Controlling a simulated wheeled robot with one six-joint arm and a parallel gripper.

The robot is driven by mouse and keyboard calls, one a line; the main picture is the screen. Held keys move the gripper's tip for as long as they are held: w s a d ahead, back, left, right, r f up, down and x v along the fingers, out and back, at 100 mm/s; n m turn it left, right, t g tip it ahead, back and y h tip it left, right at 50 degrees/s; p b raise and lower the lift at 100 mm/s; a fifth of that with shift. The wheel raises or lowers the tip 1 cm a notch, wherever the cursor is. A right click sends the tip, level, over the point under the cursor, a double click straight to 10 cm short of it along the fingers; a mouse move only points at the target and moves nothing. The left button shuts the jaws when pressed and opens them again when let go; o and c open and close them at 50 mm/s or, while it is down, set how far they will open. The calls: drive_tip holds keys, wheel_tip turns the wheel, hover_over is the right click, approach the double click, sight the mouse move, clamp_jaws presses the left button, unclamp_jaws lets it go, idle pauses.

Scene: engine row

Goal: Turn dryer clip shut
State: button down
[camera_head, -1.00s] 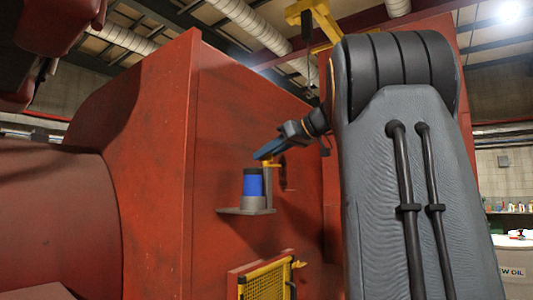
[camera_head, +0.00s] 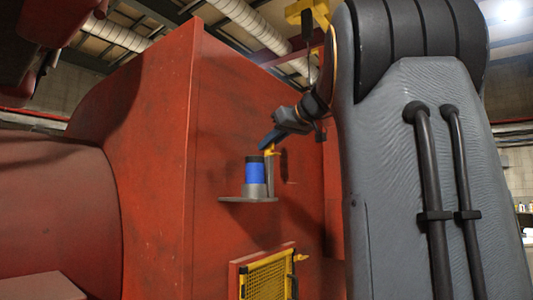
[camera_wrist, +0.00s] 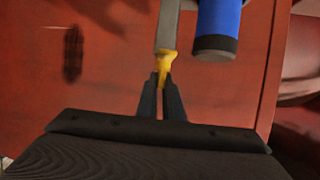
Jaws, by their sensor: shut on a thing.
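The dryer, a blue canister (camera_head: 254,172) with a dark top, stands upright on a grey bracket (camera_head: 248,199) fixed to the red wall. The clip, a bar with a yellow end (camera_wrist: 165,62), shows in the wrist view beside the blue canister (camera_wrist: 219,28). My gripper (camera_wrist: 165,82) is shut on the yellow end, with a dark finger on each side of it. In the head view my gripper (camera_head: 267,147) is just above and right of the canister, and the clip is small and partly hidden there.
A red engine housing (camera_head: 150,150) fills the middle and left. Below the bracket is a yellow mesh panel (camera_head: 268,278) in a red frame. My grey arm link blocks much of the right side. A yellow hoist part (camera_head: 307,10) hangs overhead.

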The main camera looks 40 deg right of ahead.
drive_tip(key=m+h+b, duration=0.1)
drive_tip(key=m+h, duration=0.1)
drive_tip(key=h, duration=0.1)
drive_tip(key=shift+a+m+b, duration=0.15)
drive_tip(key=shift+m+b, duration=0.15)
drive_tip(key=shift+b, duration=0.05)
drive_tip(key=m+h, duration=0.3)
drive_tip(key=shift+g+h+b, duration=0.3)
drive_tip(key=shift+g+h, duration=0.1)
drive_tip(key=m+g+h+b, duration=0.2)
drive_tip(key=m, duration=0.1)
drive_tip(key=m+g+h+b, duration=0.2)
drive_tip(key=h, duration=0.1)
drive_tip(key=shift+w+f+m, duration=0.1)
drive_tip(key=shift+w+m, duration=0.1)
drive_tip(key=shift+m, duration=0.2)
drive_tip(key=shift+s+m+g+h, duration=0.15)
drive_tip(key=shift+m+g+h, duration=0.95)
drive_tip(key=shift+m+g, duration=0.85)
drive_tip(key=shift+g, duration=0.25)
drive_tip(key=c, duration=1.9)
unclamp_jaws()
drive_tip(key=shift+c, duration=0.2)
drive_tip(key=shift+o, duration=0.2)
